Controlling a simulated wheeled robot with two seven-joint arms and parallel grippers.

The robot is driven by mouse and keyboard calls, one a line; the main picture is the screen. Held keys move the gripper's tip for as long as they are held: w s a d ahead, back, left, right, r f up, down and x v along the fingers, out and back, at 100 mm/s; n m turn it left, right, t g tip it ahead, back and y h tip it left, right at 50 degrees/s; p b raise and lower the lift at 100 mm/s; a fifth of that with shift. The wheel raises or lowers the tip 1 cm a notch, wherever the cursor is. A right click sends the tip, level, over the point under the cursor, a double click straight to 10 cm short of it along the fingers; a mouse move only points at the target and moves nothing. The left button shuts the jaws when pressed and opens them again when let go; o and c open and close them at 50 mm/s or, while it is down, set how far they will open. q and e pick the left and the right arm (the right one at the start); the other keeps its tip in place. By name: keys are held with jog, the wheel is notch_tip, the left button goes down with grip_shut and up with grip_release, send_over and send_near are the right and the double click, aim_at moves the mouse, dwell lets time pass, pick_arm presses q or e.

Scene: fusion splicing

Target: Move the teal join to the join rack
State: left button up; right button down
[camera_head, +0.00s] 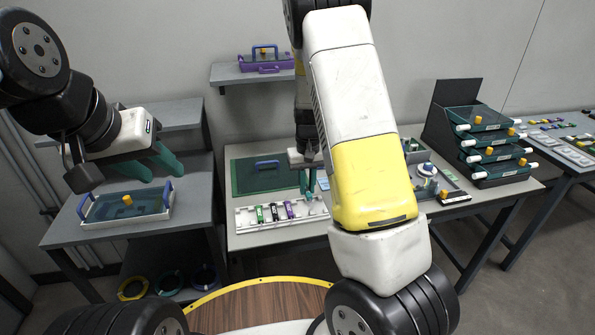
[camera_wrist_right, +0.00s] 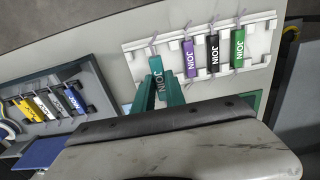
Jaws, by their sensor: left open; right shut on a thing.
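The teal join (camera_wrist_right: 157,69) is in my right gripper (camera_wrist_right: 160,88), whose teal fingers are shut on its sides. The white join rack (camera_wrist_right: 260,30) holds a purple join (camera_wrist_right: 189,58), a black join (camera_wrist_right: 213,53) and a green join (camera_wrist_right: 237,47). The teal join is at the rack's end beside the purple join; I cannot tell if it is seated. In the head view my right gripper (camera_head: 307,182) points down at the right part of the rack (camera_head: 247,222), partly hidden by my arm. My left gripper (camera_head: 150,168) is open and empty above the left table.
A second holder (camera_wrist_right: 85,75) with yellow, white, grey and blue joins shows in the wrist view. Stacked trays (camera_head: 487,155) stand at the right.

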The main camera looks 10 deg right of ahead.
aim_at(303, 209)
jog(key=shift+s+a+f, duration=0.15)
jog(key=shift+a, duration=0.45)
jog(key=shift+f, duration=2.2)
jog(key=shift+f, duration=0.55)
jog(key=c, duration=1.3)
grip_release()
